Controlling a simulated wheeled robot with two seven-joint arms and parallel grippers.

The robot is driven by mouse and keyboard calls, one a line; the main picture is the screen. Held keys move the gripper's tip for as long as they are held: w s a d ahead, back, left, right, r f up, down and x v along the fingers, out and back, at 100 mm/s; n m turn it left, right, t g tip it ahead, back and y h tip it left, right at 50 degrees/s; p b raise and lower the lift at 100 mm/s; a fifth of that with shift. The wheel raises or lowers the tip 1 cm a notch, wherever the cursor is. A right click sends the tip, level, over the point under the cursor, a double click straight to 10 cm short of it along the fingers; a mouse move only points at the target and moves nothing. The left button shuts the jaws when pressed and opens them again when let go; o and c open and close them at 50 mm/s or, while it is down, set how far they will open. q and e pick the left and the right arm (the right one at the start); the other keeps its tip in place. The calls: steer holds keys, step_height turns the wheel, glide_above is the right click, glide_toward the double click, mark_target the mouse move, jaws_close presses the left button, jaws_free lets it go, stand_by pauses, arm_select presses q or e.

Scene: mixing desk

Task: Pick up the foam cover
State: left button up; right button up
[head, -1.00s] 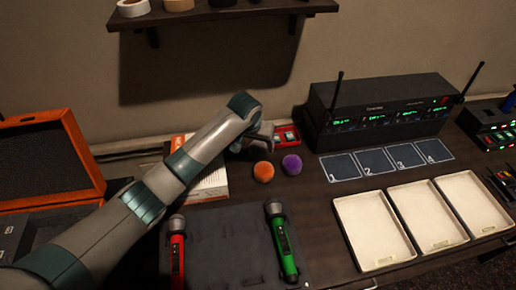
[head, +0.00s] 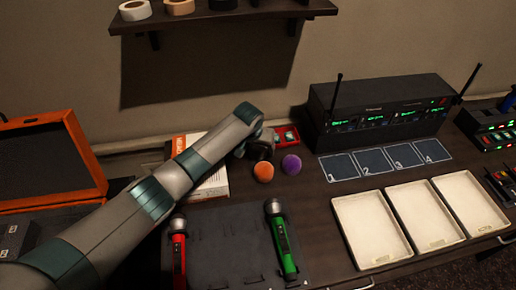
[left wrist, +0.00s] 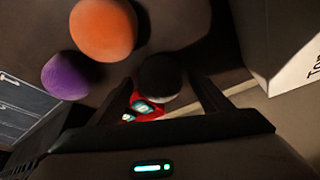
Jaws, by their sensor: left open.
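An orange foam cover (head: 263,172) and a purple foam cover (head: 291,164) sit side by side on the desk. In the left wrist view, the orange cover (left wrist: 103,30) and purple cover (left wrist: 65,76) are at upper left, outside the jaws. A dark round foam cover (left wrist: 160,76) shows between the fingers of my left gripper (left wrist: 168,84), which is open with a gap on either side. In the head view my left gripper (head: 262,150) is just behind the orange cover, and its fingers are mostly hidden by the wrist. My right gripper is not in view.
A red case (head: 287,135) lies behind the covers. A white and orange box (head: 213,185) is partly under my left arm. A red microphone (head: 178,255) and green microphone (head: 284,245) lie in front. A black receiver (head: 375,112) and pale trays (head: 372,230) stand right.

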arm_select(q)
steer(key=c, duration=1.1)
steer(key=shift+r, duration=0.15)
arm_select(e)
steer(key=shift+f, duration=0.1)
